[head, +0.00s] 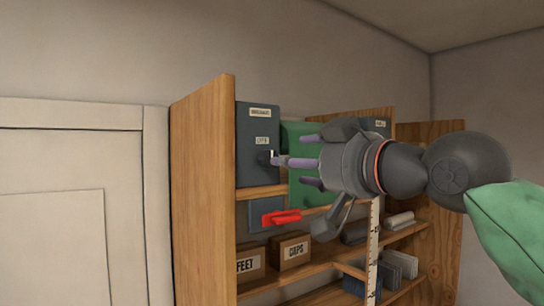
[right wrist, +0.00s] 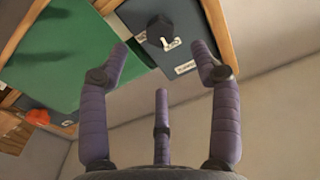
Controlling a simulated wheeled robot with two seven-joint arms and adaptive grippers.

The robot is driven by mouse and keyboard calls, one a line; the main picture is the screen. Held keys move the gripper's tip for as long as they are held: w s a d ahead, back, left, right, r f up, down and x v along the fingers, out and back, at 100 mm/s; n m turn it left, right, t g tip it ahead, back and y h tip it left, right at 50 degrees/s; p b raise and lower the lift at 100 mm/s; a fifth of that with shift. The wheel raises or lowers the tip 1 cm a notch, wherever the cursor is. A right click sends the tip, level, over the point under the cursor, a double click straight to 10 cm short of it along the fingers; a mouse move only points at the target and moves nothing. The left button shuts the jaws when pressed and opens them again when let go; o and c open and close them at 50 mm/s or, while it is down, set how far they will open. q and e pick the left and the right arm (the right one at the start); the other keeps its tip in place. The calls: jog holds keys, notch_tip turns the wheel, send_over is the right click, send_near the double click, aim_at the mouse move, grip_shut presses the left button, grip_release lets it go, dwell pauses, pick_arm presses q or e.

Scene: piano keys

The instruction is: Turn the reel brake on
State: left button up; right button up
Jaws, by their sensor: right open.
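A dark blue-grey box (head: 257,120) with small labels is on the upper left of the wooden shelf unit; its lower label seems to read OFF. A dark knob (head: 264,157) sticks out of its front. The knob also shows in the right wrist view (right wrist: 160,30), at the top middle. My right gripper (head: 290,168) comes in from the right with its fingers pointing at the knob. In the right wrist view its fingers (right wrist: 163,62) are spread and empty, on either side of the knob in the picture; I see no contact. My left gripper is not in view.
A green panel (head: 292,133) stands right of the box. A red handle-like piece (head: 281,217) sticks out below. Cardboard boxes (head: 294,252) and grey items (head: 400,262) fill lower shelves. The wooden side panel (head: 203,190) borders the left, beside a pale door (head: 60,220).

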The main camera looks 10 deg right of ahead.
aim_at(267, 159)
jog(key=p+x, duration=0.1)
jog(key=x, duration=0.7)
jog(key=shift+p, duration=0.4)
jog(key=shift+w+a+f, duration=0.1)
jog(key=shift+w+f, duration=0.05)
jog(key=c, duration=1.1)
